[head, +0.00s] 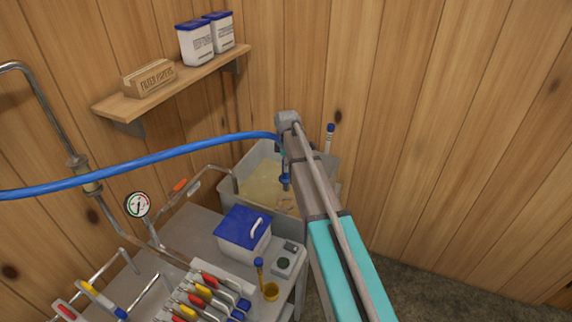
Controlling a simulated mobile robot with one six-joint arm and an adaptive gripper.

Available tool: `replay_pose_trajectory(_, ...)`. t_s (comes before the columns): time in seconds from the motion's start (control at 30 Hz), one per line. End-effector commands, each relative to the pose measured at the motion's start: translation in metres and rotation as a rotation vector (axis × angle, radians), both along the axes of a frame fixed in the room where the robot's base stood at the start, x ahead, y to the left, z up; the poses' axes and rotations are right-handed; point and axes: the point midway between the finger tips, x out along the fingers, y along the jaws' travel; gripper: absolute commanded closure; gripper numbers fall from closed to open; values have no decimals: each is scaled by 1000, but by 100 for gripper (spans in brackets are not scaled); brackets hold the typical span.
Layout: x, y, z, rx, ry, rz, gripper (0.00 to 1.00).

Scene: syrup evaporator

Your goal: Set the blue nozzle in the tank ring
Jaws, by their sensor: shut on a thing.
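The blue nozzle (286,181) hangs upright on the end of the blue hose (150,163), over the grey tank (226,193). My gripper (284,152) is at the top of the nozzle and shut on it. My own arm and wrist hide most of the fingers. The tank holds a tan liquid, and the nozzle tip appears above its near part. A faint curved shape, perhaps the tank ring (286,204), shows just below the nozzle. It is too small to tell for sure, and I see a gap between it and the tip.
A gauge (137,204) and pipes stand left. A shelf (178,82) is on the wall above. Floor is clear right.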

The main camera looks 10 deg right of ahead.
Motion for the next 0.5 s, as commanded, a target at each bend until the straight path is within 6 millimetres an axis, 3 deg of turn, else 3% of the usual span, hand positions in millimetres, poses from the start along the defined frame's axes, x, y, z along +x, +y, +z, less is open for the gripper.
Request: replay_pose_trajectory(0.5, 0, -2, -39, 0, 0, -3, 100)
